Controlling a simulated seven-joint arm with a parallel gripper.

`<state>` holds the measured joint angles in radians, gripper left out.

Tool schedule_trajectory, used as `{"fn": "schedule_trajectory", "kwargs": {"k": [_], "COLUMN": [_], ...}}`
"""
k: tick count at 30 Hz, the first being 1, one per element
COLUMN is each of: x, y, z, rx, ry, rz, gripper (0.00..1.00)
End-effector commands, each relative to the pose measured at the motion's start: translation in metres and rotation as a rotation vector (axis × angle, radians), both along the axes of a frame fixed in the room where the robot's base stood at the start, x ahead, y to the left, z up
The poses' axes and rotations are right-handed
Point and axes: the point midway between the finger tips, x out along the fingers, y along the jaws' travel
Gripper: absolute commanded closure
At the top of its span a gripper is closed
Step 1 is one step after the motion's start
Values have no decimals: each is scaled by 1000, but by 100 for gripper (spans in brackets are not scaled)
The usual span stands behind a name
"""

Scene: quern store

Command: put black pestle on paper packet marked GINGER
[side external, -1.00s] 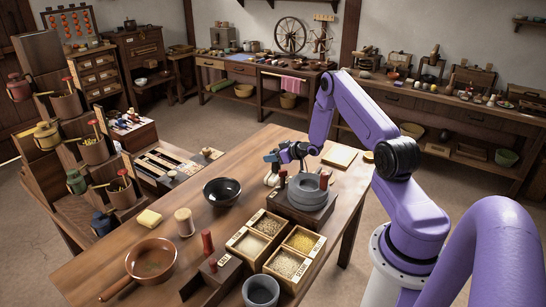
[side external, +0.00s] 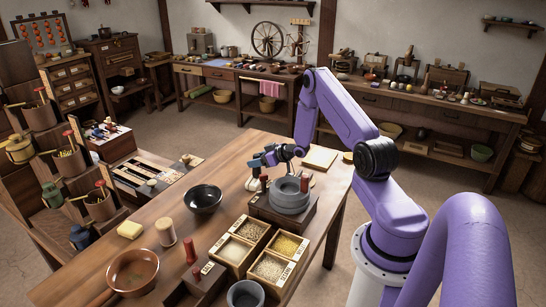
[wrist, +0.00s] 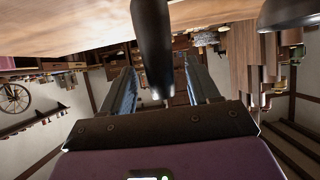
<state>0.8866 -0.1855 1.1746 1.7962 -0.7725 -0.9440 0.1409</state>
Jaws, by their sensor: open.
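My gripper (side external: 268,160) is low over the far part of the table, just behind the grey stone quern. In the wrist view the fingers (wrist: 156,88) are apart. A dark, smooth, tapering rod, which looks like the black pestle (wrist: 152,45), stands between them; whether it touches either finger cannot be told. In the side view I cannot pick the pestle out from the dark gripper. A flat pale tan piece (side external: 320,158) lies on the table right of the gripper. No GINGER marking is legible, so I cannot tell if it is the packet.
The grey quern (side external: 289,196) sits on a dark block close in front of my gripper, beside white bulbs (side external: 253,184). A black bowl (side external: 203,198), a divided grain box (side external: 231,250), a brown pan (side external: 132,272) and a yellow block (side external: 130,230) stand nearer. Bare wood (side external: 160,205) shows at left.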

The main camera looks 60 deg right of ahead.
Motion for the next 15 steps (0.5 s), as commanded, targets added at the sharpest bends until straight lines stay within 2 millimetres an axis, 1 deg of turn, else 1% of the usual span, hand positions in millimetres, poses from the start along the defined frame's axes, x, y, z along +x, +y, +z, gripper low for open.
{"fn": "schedule_trajectory", "kwargs": {"k": [1, 9, 15], "x": [-8, -50, -72], "y": [-1, -1, 0], "z": [5, 28, 40], "rx": [1, 0, -1], "ry": [0, -1, -1], "rz": [-3, -1, 0], "gripper": [39, 39, 39]}}
